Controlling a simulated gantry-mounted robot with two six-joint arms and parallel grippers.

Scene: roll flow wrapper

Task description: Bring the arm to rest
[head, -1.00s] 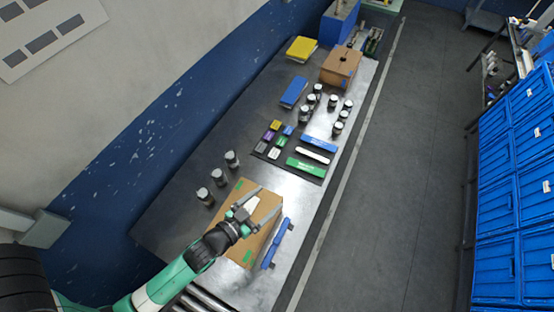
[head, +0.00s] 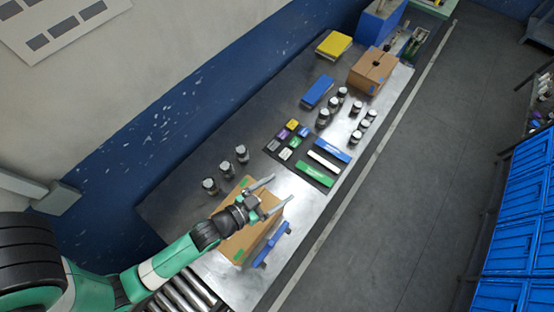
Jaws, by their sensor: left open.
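My left arm comes in from the lower left. Its left gripper (head: 273,193) is open and its two fingers stand apart, with nothing seen between them. The gripper is above a cardboard box (head: 234,247) with green tape at the near part of the metal table (head: 180,204). I cannot tell how high it is above the box. The gripper and wrist hide part of the box top. My right gripper does not show.
Several jars (head: 226,169) stand just beyond the box. A blue tool (head: 271,244) lies at its right. A dark mat (head: 272,146) holds small coloured blocks. Another cardboard box (head: 372,70) stands at the far end. Blue bins (head: 511,240) line the right side. Rollers (head: 186,292) are at the near end.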

